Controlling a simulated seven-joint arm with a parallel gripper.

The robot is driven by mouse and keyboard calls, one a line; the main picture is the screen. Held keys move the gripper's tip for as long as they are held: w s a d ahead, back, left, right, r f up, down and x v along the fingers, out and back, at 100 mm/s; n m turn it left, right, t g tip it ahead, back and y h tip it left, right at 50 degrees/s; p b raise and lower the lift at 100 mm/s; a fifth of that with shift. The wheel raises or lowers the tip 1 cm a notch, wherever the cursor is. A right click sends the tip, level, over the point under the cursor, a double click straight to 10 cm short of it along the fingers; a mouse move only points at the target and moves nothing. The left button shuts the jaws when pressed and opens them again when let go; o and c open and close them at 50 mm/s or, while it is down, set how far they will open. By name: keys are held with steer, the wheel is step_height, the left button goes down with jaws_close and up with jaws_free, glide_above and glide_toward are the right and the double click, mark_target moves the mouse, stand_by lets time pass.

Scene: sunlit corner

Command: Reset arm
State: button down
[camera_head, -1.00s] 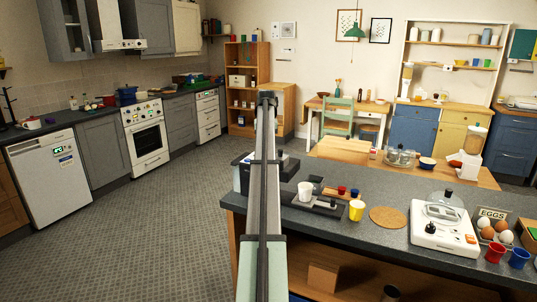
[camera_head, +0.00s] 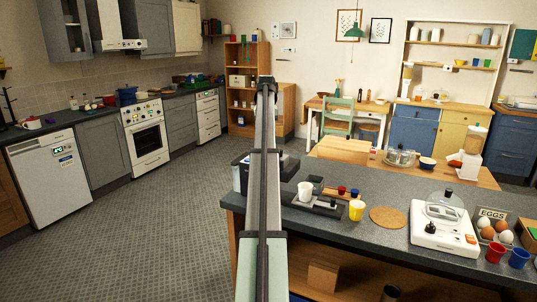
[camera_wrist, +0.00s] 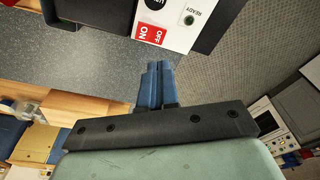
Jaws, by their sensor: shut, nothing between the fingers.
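My gripper (camera_wrist: 155,86) shows in the wrist view with its blue fingers close together and nothing between them. It is over the end of the grey speckled counter (camera_wrist: 70,62). Just beyond the fingertips is a black appliance with a white panel (camera_wrist: 172,22), a red ON/OFF label and a READY label. In the head view my raised arm covers the middle of the picture, and the gripper itself cannot be made out there. The same dark appliance (camera_head: 240,172) shows partly behind the arm, at the counter's left end.
Eggs, a red cup (camera_head: 495,252) and a blue cup (camera_head: 519,258) are at right. The floor (camera_head: 165,235) at left is clear.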

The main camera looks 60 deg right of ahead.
stand_by(0.4)
